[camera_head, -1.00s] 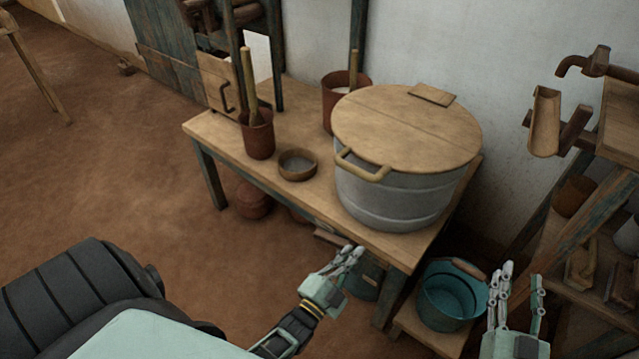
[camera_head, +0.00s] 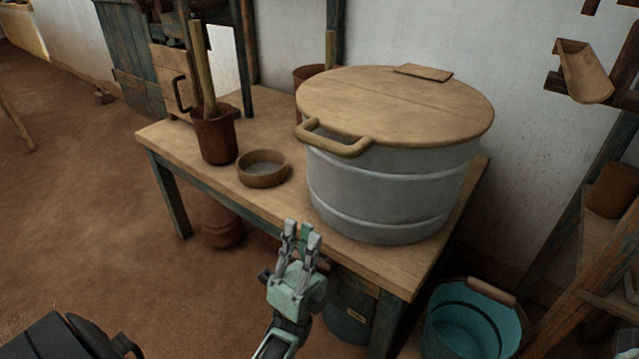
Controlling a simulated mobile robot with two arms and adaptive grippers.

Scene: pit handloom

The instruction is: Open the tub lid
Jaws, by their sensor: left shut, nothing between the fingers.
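A grey metal tub (camera_head: 385,195) with raised bands stands at the right end of the wooden table. Its round wooden lid (camera_head: 400,105) lies flat on top, closed. A brass-coloured handle (camera_head: 336,144) sticks out from the lid's front left edge, and a small wooden plate sits at its back. My left gripper (camera_head: 301,235) is in front of the table edge, below and left of the handle, apart from it. Its fingers point up and are shut on nothing. My right gripper is out of view.
On the table (camera_head: 270,210), a brown pot (camera_head: 216,138) with a stick and a small bowl (camera_head: 263,170) stand left of the tub. Another pot stands behind. A teal bucket (camera_head: 470,325) is at lower right, beside a wooden rack (camera_head: 590,235).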

